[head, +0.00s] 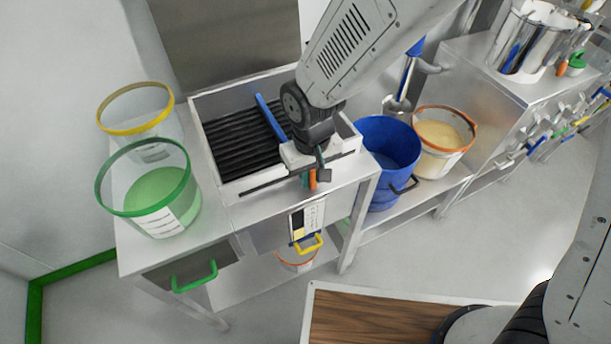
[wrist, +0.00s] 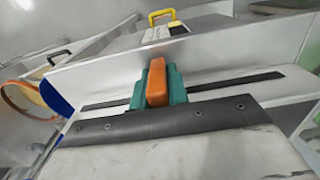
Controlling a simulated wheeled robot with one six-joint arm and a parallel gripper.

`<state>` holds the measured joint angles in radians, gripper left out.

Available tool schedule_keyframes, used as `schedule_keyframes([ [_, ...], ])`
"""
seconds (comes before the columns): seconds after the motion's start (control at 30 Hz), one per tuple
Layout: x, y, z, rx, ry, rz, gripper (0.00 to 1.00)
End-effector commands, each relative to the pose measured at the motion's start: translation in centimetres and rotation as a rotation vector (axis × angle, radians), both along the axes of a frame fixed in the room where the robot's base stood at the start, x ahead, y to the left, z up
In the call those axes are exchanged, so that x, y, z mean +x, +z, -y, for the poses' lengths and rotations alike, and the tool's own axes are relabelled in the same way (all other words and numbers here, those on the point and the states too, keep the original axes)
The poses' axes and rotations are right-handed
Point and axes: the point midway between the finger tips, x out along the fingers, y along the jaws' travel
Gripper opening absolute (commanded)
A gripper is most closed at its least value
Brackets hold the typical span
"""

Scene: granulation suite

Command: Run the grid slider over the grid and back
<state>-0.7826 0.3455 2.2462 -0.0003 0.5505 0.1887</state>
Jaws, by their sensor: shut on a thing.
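The grid (head: 235,142), a set of dark parallel bars, lies in an open white box on the steel table. A blue bar (head: 268,113) lies over the grid, crossing its bars; my arm hides its near end. My gripper (head: 313,176) is at the front wall of the box, right of its middle. In the wrist view, its teal fingers (wrist: 176,88) are shut on an orange handle (wrist: 157,84) just outside the white wall. The dark slot (wrist: 225,86) in that wall runs to both sides of the handle. Whether handle and blue bar join is hidden.
A green-rimmed tub (head: 158,190) and a yellow-rimmed tub (head: 150,125) stand left of the box. A blue bucket (head: 385,150) and an orange-rimmed bucket (head: 440,140) stand at right. A brown-topped surface (head: 370,318) is in front, with bare floor to the right.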

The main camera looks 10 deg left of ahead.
Motion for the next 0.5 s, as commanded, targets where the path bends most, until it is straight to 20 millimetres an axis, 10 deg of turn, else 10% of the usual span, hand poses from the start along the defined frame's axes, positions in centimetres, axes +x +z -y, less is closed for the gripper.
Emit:
schedule_keyframes([
  [0.5,1.1,0.2,1.2,0.004,-0.003,0.004,0.00],
])
